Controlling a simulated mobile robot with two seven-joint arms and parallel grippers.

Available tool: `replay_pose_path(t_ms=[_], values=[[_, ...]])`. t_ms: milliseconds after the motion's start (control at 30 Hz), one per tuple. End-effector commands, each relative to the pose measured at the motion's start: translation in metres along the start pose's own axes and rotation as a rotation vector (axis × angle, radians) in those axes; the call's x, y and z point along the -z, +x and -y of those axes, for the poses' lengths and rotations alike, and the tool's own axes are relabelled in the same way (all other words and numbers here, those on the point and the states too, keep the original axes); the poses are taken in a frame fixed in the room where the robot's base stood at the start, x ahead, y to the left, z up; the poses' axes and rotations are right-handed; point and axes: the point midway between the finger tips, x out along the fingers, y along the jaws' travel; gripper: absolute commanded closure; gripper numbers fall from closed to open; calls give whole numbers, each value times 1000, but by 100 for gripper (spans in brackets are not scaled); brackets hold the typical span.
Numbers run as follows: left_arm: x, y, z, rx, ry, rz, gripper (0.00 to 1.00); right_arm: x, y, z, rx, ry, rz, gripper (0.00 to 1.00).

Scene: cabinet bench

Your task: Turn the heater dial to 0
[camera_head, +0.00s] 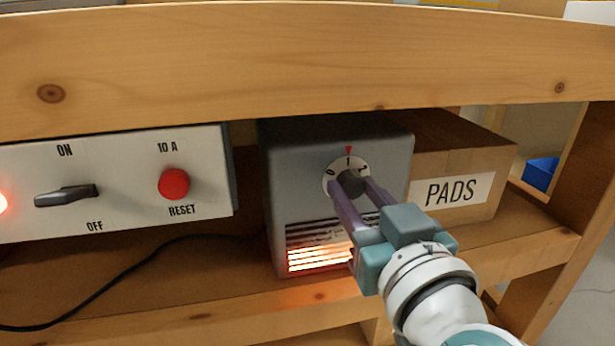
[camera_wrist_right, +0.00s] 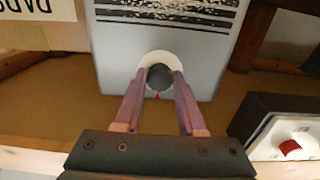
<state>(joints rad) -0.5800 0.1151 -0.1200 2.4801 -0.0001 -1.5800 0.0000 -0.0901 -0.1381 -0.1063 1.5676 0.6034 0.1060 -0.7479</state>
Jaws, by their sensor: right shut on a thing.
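The grey heater (camera_head: 284,165) stands on the shelf, its lower grille glowing orange. Its dial has a white face (camera_head: 331,180) and a dark knob (camera_head: 350,181). The 1 sits at the top, under the red triangle mark (camera_head: 348,150), and the 0 is to its left. My right gripper (camera_head: 352,186) is shut on the knob, one purple finger on each side. In the right wrist view, which shows the heater upside down, the fingers (camera_wrist_right: 159,80) flank the knob (camera_wrist_right: 159,77). My left gripper is not in view.
A cardboard box (camera_head: 458,215) labelled PADS stands right of the heater. A switch box (camera_head: 120,185) with a lever and red reset button is to the left. A wooden beam (camera_head: 300,65) crosses above the heater. A black cable (camera_head: 130,275) lies on the shelf.

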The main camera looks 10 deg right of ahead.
Motion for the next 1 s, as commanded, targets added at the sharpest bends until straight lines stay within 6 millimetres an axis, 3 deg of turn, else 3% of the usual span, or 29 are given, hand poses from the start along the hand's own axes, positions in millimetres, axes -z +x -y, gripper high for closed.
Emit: replay_pose_path(t_ms=[467, 1000], values=[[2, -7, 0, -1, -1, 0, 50, 1, 0, 0, 1, 137, 0, 100], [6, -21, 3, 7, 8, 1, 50, 1, 0, 1, 2, 629, 0, 100]])
